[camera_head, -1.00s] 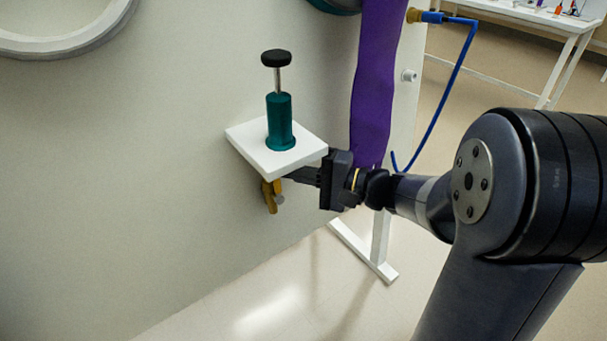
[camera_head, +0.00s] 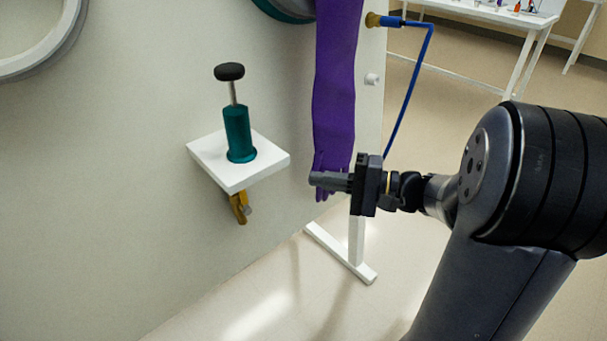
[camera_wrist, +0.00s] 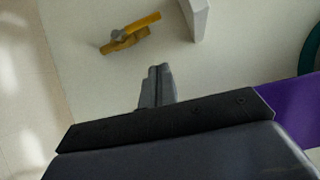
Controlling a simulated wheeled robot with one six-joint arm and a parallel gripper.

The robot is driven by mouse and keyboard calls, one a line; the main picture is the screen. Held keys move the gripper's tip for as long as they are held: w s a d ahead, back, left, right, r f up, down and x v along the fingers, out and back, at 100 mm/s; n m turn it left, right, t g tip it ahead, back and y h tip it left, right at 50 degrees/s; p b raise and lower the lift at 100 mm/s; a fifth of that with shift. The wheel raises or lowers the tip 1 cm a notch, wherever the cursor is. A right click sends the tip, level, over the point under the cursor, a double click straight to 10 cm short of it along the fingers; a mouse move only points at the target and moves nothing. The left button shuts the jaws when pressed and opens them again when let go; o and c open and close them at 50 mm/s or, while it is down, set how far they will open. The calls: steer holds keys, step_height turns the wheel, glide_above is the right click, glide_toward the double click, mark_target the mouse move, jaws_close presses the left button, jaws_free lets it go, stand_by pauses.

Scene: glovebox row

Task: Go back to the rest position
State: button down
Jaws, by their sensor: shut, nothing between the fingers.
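My gripper (camera_head: 318,180) is shut and empty, in front of the lower end of the purple glove (camera_head: 334,95) that hangs from the panel (camera_head: 90,200). It is to the right of the white shelf (camera_head: 205,155) and apart from it. A teal hand pump (camera_head: 238,133) with a black knob stands on the shelf. A yellow-brown valve handle (camera_head: 238,207) is under the shelf. In the wrist view my shut fingers (camera_wrist: 160,72) point toward the panel, with the yellow handle (camera_wrist: 130,32) beyond them to the left and the shelf's edge (camera_wrist: 196,18) above right.
A blue hose (camera_head: 412,85) hangs from a brass fitting on the panel's right edge, close to my arm. A white panel foot (camera_head: 340,252) stands on the floor below. A white table (camera_head: 490,15) is at the back right. Open floor lies between.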

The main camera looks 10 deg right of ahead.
steer(key=shift+s+d, duration=0.2)
steer(key=shift+d, duration=0.3)
steer(key=shift+a, duration=0.15)
